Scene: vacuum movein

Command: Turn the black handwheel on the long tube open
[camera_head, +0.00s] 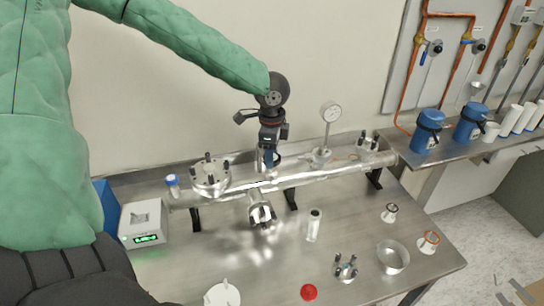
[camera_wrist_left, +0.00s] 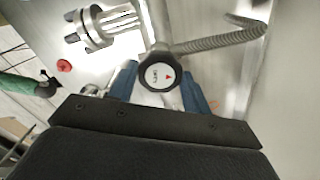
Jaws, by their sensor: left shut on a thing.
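The black handwheel (camera_wrist_left: 160,75) has a white centre disc with a red mark. In the left wrist view it sits between the blue fingers of my left gripper (camera_wrist_left: 160,92), which is shut on it. In the head view my left gripper (camera_head: 269,160) reaches down to the middle of the long tube (camera_head: 320,173), and the wheel is hidden there. The tube is shiny metal and lies across the bench on black supports. A green sleeve with a small dark end, probably my right gripper (camera_wrist_left: 48,87), shows at the left of the left wrist view; its jaws are too small to read.
A controller box (camera_head: 144,222) with a green display sits at left. A red cap (camera_head: 309,292) and loose fittings lie in front.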

